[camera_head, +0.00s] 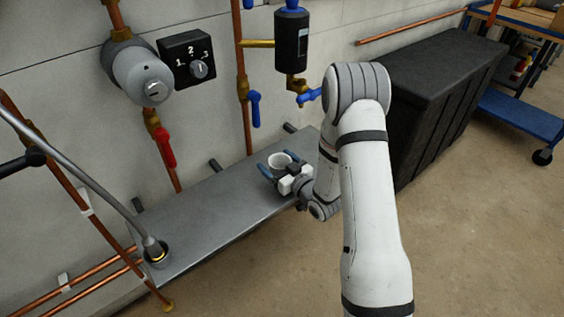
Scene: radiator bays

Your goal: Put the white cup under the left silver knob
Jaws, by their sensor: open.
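The white cup (281,160) stands on the grey metal shelf (205,222), near its right part. My gripper (277,163) is open, with one blue fingertip on each side of the cup. Whether the fingers touch the cup is too small to tell, and the gripper body hides its lower near side.
A flexible hose (95,165) with a lit end reaches the shelf's left end. A red valve handle (165,148) and blue valve handle (255,109) hang above the shelf on copper pipes. A black bin (445,95) stands right. The shelf's middle is bare.

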